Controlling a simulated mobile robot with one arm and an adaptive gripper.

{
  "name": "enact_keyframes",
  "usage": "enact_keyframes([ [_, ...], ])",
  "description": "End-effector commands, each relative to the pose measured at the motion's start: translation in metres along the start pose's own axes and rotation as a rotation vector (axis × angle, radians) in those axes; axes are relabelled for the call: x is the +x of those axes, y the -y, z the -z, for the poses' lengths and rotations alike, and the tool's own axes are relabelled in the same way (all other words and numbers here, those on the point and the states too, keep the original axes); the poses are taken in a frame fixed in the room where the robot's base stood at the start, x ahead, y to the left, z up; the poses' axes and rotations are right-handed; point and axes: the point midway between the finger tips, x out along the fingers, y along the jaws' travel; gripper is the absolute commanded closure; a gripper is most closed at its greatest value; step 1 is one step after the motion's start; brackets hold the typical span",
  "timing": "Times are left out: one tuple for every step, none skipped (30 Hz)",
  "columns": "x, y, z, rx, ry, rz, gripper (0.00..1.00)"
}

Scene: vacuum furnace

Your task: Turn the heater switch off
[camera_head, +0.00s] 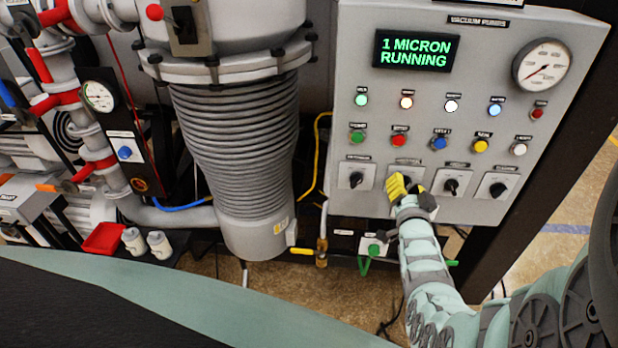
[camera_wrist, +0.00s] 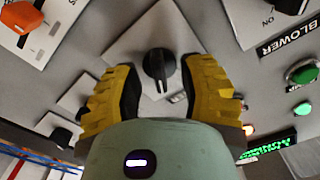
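A grey control panel (camera_head: 460,125) in the head view has a row of black rotary switches on white plates along its bottom. My gripper (camera_head: 404,187), with yellow fingers, is at the second switch from the left and mostly hides it. In the wrist view, a black rotary knob (camera_wrist: 158,66) on a white plate sits between my two open fingers (camera_wrist: 158,85). A gap shows on each side of the knob. The switch labels are too small or covered, so I cannot tell which one is the heater switch.
Other rotary switches stand close by: a left one (camera_head: 356,180) and two right ones (camera_head: 451,186) (camera_head: 498,189). Coloured buttons and lamps sit above. The display (camera_head: 416,51) reads "1 MICRON RUNNING". A ribbed grey vessel (camera_head: 240,140) stands left of the panel.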

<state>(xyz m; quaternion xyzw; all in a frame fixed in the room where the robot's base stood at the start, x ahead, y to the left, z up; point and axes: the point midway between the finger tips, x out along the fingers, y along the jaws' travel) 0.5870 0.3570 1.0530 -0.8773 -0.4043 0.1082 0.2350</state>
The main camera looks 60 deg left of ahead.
Motion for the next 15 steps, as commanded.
enact_keyframes([
  [0.0000, -0.0004, 0.0003, 0.000, 0.000, -0.001, 0.67],
  [0.0000, -0.0004, 0.0002, 0.000, 0.000, -0.001, 0.70],
  [0.0000, -0.0003, 0.0002, 0.000, 0.000, -0.001, 0.74],
  [0.0000, -0.0003, 0.0002, 0.000, 0.000, -0.001, 0.77],
  [0.0000, -0.0003, 0.0002, 0.000, 0.000, -0.001, 0.80],
  [0.0000, -0.0003, 0.0001, 0.000, 0.000, -0.001, 0.84],
  [0.0000, -0.0003, 0.0001, 0.000, 0.000, -0.001, 0.87],
  [0.0000, -0.0002, 0.0002, 0.000, 0.000, 0.000, 0.91],
  [0.0000, -0.0002, 0.0002, 0.000, 0.000, 0.000, 0.95],
  [0.0000, -0.0002, 0.0001, 0.000, 0.000, 0.000, 0.98],
  [0.0000, -0.0001, 0.0001, 0.000, 0.000, 0.000, 1.00],
  [-0.0001, -0.0002, 0.0000, 0.000, 0.000, 0.000, 1.00],
  [-0.0001, -0.0001, 0.0000, 0.000, 0.000, 0.000, 1.00],
  [-0.0001, -0.0001, 0.0000, 0.000, 0.000, 0.000, 1.00],
  [0.0000, -0.0001, 0.0000, 0.000, 0.000, 0.000, 1.00],
])
